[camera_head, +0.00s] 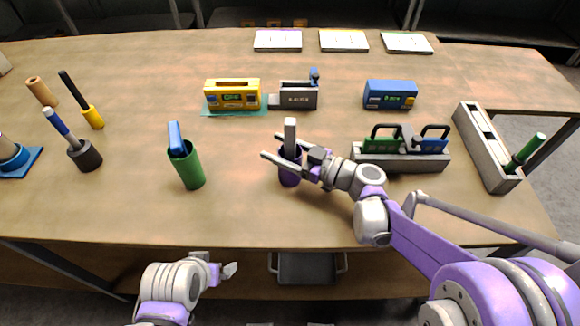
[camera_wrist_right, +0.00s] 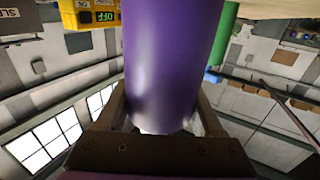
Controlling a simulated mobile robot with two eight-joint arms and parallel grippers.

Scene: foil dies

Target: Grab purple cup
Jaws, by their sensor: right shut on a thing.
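The purple cup (camera_head: 289,178) stands upright near the middle of the table in the head view, with a pale grey bar (camera_head: 290,135) rising out of it. My right gripper (camera_head: 272,146) reaches in from the right and is shut on the cup, one finger on each side. The cup (camera_wrist_right: 172,60) fills the middle of the right wrist view, between the fingers. Part of the cup is hidden by the gripper. My left gripper (camera_head: 228,271) is in front of the table edge, empty; its finger gap is unclear.
A green cup (camera_head: 190,170) with a blue item stands left of the purple cup. A black cup (camera_head: 84,156) is farther left. Behind are a yellow device (camera_head: 232,94) and a grey one (camera_head: 295,97). A grey rack (camera_head: 402,160) stands to the right. The front middle is clear.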

